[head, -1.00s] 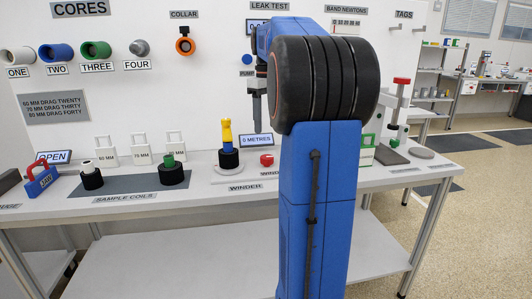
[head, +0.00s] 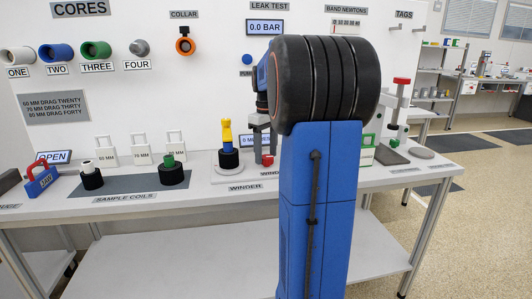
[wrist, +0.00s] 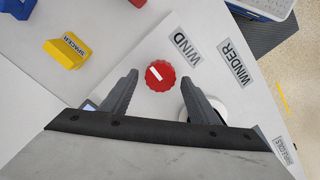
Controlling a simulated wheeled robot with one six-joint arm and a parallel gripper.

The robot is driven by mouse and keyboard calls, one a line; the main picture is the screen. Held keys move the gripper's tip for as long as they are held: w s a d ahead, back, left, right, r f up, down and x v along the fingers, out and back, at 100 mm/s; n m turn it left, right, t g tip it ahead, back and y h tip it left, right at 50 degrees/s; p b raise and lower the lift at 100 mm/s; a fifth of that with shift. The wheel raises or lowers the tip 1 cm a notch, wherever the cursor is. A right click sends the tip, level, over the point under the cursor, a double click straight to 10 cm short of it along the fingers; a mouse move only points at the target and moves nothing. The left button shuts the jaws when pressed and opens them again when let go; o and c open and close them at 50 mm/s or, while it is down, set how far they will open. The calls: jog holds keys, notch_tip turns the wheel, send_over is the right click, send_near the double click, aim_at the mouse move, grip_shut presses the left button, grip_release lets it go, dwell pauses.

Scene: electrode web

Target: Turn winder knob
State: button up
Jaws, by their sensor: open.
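The red winder knob (head: 267,160) sits on the white bench beside the winder. In the wrist view the knob (wrist: 160,75) is round, with a white bar across its top, next to the "WIND" label (wrist: 186,46). My gripper (wrist: 160,79) is open and empty, and the knob appears between its fingertips. The height of the fingertips above the knob is hard to judge. In the head view the gripper (head: 264,148) points down at the knob and partly hides it. The winder (head: 228,160) stands just left, with a black coil and yellow top.
A yellow spacer block (wrist: 64,52) lies near the knob in the wrist view. The leak test display (head: 265,27) reads 0.0 BAR. My blue arm blocks the view at right.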

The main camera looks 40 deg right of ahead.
jog(key=c, duration=1)
jog(key=shift+c, duration=0.2)
jog(key=shift+m, duration=0.3)
jog(key=m, duration=0.4)
jog(key=shift+d+m, duration=0.1)
jog(key=shift+m, duration=0.2)
jog(key=m, duration=0.9)
jog(key=shift+s+d, duration=0.1)
jog(key=shift+s+m, duration=0.1)
jog(key=shift+m, duration=2.2)
